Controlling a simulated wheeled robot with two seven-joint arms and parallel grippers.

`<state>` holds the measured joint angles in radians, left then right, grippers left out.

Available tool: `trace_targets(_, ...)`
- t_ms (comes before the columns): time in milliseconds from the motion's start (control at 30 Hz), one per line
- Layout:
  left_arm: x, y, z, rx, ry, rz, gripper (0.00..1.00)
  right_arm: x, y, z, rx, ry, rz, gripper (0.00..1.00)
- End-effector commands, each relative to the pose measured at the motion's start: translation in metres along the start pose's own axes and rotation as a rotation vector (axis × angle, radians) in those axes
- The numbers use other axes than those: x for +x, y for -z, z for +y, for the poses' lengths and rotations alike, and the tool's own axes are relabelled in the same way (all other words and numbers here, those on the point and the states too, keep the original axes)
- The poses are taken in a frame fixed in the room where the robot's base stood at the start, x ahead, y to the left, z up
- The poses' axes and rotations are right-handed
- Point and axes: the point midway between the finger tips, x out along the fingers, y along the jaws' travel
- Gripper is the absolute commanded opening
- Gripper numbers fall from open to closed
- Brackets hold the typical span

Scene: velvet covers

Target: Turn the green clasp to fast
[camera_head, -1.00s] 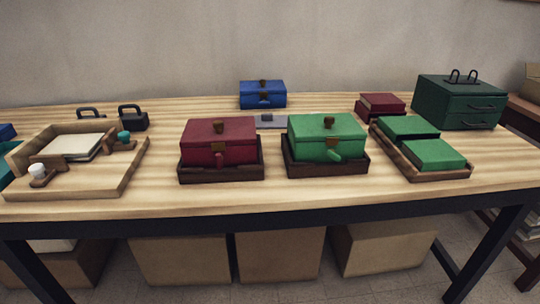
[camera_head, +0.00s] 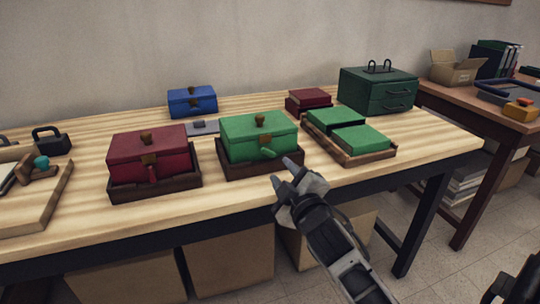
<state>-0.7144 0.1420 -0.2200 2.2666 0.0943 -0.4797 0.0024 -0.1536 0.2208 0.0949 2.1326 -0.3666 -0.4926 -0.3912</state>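The green box (camera_head: 259,136) sits in a dark wooden tray (camera_head: 233,170) at the middle of the table. A brown knob tops its lid. On its front is a brown plate, and a green clasp (camera_head: 268,153) sticks out below it, pointing to the right. My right gripper (camera_head: 282,172) is in front of the table edge, just below and right of the clasp. Its two fingers are spread, with nothing visible between them, and it does not touch the clasp. My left gripper is not in view.
A red box (camera_head: 148,153) in a similar tray stands to the left. A blue box (camera_head: 192,102) and a dark green drawer cabinet (camera_head: 377,92) stand behind.

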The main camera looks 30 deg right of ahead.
Motion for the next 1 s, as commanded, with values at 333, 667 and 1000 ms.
trace_targets(333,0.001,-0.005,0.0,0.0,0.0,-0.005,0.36,0.068,0.0,-0.001,0.002,0.001,-0.001,0.35)
trace_targets(667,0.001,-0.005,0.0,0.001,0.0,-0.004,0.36,0.087,0.0,-0.001,0.002,0.002,-0.001,0.35)
trace_targets(1000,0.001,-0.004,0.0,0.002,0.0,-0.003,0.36,0.086,0.0,-0.001,0.002,0.002,-0.001,0.0)
